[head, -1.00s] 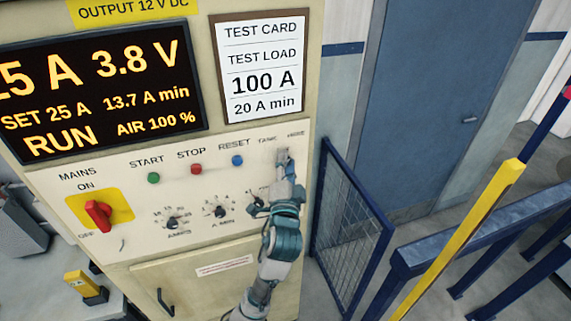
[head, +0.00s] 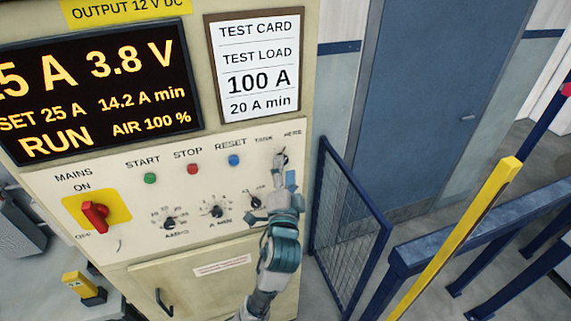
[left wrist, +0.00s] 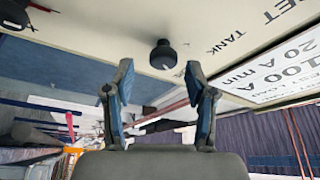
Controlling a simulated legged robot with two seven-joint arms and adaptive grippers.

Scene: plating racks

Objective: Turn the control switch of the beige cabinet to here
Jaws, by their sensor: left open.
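The beige cabinet (head: 120,247) fills the left half of the head view. Its control switch (head: 281,158) is a small dark knob below the labels TANK and HERE at the panel's upper right. My left gripper (head: 284,180) is just below and in front of it, partly overlapping it in the head view. In the left wrist view the black switch knob (left wrist: 163,54) stands on the panel beyond my left fingertips (left wrist: 160,72). The fingers are open, with nothing between them, and apart from the knob. Its pointer direction is too small to tell. My right gripper is not in view.
The panel also holds a red mains switch (head: 95,215), START, STOP and RESET buttons and small dials (head: 216,211). The lit display (head: 100,85) reads RUN and 14.2 A min. A blue mesh gate (head: 345,215) and a yellow post (head: 470,220) stand right of the cabinet.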

